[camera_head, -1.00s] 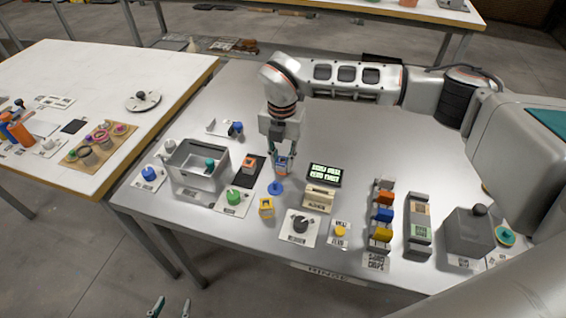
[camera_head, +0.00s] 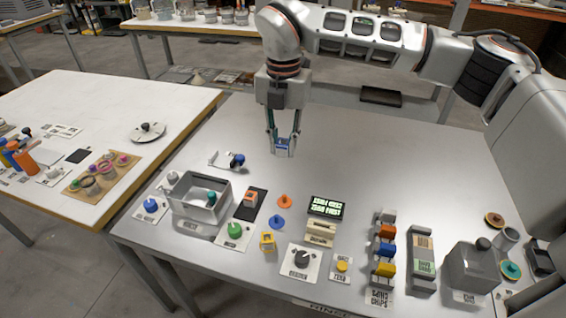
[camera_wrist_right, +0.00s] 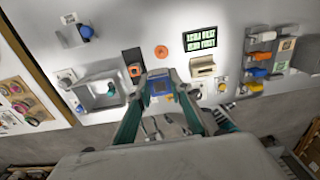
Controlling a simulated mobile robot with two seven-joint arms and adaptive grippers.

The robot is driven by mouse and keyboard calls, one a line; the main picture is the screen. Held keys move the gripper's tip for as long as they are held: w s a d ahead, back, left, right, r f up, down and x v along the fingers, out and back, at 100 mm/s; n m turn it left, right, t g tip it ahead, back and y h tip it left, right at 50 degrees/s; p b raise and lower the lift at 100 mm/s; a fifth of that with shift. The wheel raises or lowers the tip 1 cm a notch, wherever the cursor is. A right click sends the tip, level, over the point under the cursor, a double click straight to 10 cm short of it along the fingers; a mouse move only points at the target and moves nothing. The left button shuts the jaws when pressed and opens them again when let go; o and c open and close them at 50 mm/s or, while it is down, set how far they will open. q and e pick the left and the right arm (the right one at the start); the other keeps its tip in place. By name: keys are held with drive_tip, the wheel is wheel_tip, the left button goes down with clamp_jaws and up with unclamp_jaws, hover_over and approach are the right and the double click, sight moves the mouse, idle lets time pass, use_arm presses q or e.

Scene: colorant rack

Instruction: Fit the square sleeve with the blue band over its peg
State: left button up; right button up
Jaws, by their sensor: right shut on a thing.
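My right gripper (camera_head: 283,146) is shut on the square sleeve with the blue band (camera_head: 283,152) and holds it in the air above the back of the table. In the right wrist view the sleeve (camera_wrist_right: 159,88) sits between the fingertips. The blue peg (camera_head: 276,222), with a round base, stands bare on the table, nearer the front than the gripper. I cannot make it out in the right wrist view. An orange peg (camera_head: 285,201) stands bare just behind it. My left gripper is not in view.
An orange-banded sleeve (camera_head: 249,198) sits on a black mat to the left. A yellow square piece (camera_head: 268,242) stands in front of the blue peg. A grey bin (camera_head: 201,207) is at left, a small display (camera_head: 327,206) at right. The table's back is clear.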

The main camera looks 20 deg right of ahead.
use_arm(q)
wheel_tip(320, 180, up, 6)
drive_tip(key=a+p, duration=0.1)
drive_tip(key=p, duration=0.7)
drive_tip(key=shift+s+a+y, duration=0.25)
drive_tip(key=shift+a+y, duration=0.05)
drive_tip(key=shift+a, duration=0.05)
use_arm(e)
drive_tip(key=s+a+f, duration=0.3)
drive_tip(key=s+f, duration=0.3)
drive_tip(key=f, duration=0.1)
drive_tip(key=shift+a+f, duration=0.3)
drive_tip(key=shift+f, duration=0.05)
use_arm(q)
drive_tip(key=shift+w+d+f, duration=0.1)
